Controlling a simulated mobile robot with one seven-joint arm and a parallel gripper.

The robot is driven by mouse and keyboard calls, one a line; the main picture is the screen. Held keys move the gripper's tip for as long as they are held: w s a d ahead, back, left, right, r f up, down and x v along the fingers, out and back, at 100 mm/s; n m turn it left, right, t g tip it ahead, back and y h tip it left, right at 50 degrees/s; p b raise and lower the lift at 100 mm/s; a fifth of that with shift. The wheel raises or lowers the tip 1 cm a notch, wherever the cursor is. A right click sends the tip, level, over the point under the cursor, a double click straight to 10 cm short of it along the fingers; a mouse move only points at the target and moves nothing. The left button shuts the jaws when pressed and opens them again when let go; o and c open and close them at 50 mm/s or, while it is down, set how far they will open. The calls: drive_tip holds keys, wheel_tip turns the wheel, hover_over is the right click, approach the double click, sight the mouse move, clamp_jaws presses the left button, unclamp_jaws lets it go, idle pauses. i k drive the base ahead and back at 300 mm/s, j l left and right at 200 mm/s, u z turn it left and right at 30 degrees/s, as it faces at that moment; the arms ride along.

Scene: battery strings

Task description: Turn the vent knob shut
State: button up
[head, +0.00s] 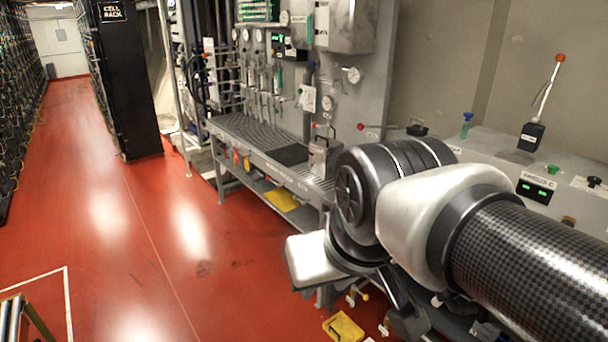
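I cannot tell which of the fittings on the grey wall panel (322,82) is the vent knob. A pale round handwheel (354,75) sits on the panel's right side. A red knob (360,126) on a short stem is lower down. My arm crosses the right half of the head view, in front of the bench's right end. Dark parts below its wrist (403,305) may be my gripper; its fingers cannot be made out. No contact with the panel fittings shows. The arm hides what lies behind it.
A grey slatted bench (245,128) runs below the panel, with a metal can (322,158) on it. At right, a grey cabinet carries a red-tipped lever (545,85) and a green-lit display (536,188). A black cell rack (125,80) stands left. The red floor (130,215) between is open.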

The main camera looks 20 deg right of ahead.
sight(467, 115)
drive_tip(key=z, duration=1.55)
